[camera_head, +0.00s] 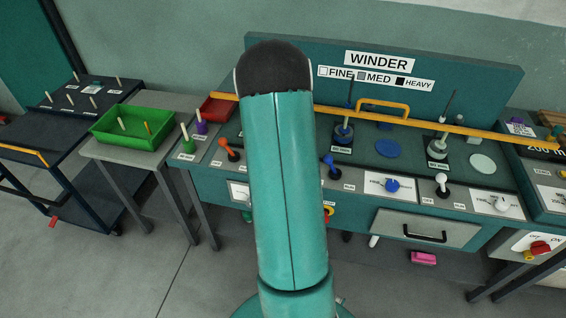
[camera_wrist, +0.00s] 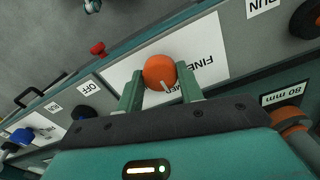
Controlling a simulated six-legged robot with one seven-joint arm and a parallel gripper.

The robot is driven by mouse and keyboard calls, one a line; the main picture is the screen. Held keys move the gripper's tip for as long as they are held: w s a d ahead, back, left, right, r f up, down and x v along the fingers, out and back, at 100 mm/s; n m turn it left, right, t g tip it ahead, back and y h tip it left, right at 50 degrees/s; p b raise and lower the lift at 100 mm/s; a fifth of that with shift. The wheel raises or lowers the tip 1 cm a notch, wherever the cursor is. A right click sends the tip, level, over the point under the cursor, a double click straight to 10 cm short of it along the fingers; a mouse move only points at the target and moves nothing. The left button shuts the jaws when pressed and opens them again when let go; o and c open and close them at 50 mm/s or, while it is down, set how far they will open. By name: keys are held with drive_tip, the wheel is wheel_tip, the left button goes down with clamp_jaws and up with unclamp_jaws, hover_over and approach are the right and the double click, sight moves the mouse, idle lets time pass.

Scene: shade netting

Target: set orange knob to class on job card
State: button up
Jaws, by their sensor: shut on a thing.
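The orange knob (camera_wrist: 159,70) sits on a white dial plate (camera_wrist: 213,67) in the wrist view. My gripper (camera_wrist: 160,87) has its two green fingers on either side of the knob, shut on it. A pale pointer mark on the knob faces the lower right of the picture. The word FINE is printed upside down right of the knob, and MED is partly visible below it, near the right finger. The rest of the scale is hidden by the knob and gripper. In the head view my arm hides the gripper and the orange knob. I cannot make out a job card.
The WINDER board (camera_head: 384,75) carries a legend: FINE white, MED grey, HEAVY black. Beside the dial are an OFF label (camera_wrist: 90,87), a RUN label (camera_wrist: 262,5) and a red knob (camera_wrist: 97,48). A green tray (camera_head: 132,139) stands left of the bench.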

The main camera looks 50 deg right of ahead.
idle(0.4)
drive_tip(key=o, duration=1)
drive_tip(key=shift+r, duration=0.1)
wheel_tip(320, 180, up, 14)
drive_tip(key=shift+f, duration=0.2)
